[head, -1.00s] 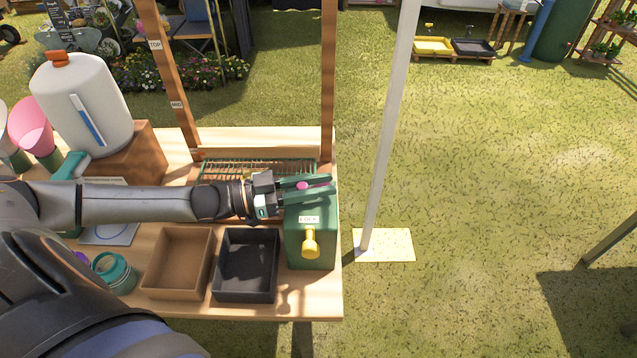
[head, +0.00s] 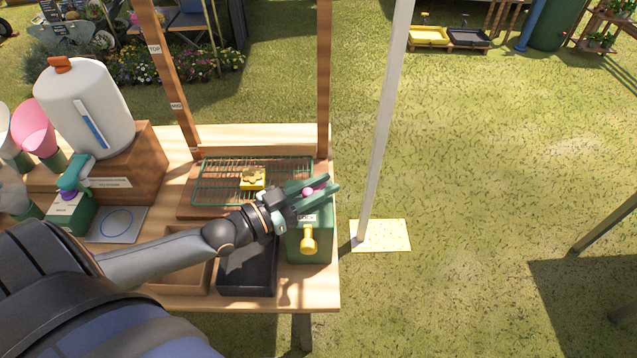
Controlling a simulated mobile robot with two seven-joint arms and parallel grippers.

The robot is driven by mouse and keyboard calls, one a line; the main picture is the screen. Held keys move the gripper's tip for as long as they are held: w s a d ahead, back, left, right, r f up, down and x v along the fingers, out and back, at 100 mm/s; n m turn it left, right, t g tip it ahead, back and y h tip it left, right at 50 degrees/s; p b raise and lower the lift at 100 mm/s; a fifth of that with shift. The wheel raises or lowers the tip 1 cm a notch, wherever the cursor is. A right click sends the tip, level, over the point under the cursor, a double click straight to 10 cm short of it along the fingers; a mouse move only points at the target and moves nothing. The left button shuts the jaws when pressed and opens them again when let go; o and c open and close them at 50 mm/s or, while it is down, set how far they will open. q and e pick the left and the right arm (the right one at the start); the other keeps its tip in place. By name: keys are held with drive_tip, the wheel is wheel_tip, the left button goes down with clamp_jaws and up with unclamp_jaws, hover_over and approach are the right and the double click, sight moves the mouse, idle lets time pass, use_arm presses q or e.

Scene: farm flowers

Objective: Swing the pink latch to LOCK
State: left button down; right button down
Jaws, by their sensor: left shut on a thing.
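The pink latch (head: 308,192) shows as a small pink piece between the fingers of my left gripper (head: 316,191). My left gripper is shut on it, above the top of a green box (head: 318,245) at the right end of the table. The fingers hide most of the latch, so I cannot tell its exact angle. A LOCK label (head: 307,217) sits on the box top, partly covered by the gripper. A yellow knob (head: 308,239) is on the box's front. My right gripper is not in view.
A green wire rack (head: 215,180) with a yellow flower-shaped piece (head: 252,179) lies behind my arm. A black tray (head: 248,272) and a brown tray (head: 180,277) stand left of the box. A wooden post (head: 324,80) rises behind the box. Grass lies right of the table.

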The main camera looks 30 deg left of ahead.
use_arm(q)
drive_tip(key=shift+w+r+n+t+y, duration=0.1)
drive_tip(key=shift+n+t+y, duration=0.3)
drive_tip(key=shift+n+y, duration=0.3)
drive_tip(key=c, duration=0.7)
unclamp_jaws()
drive_tip(key=b+v, duration=0.1)
drive_tip(key=v, duration=1.1)
drive_tip(key=shift+s, duration=0.3)
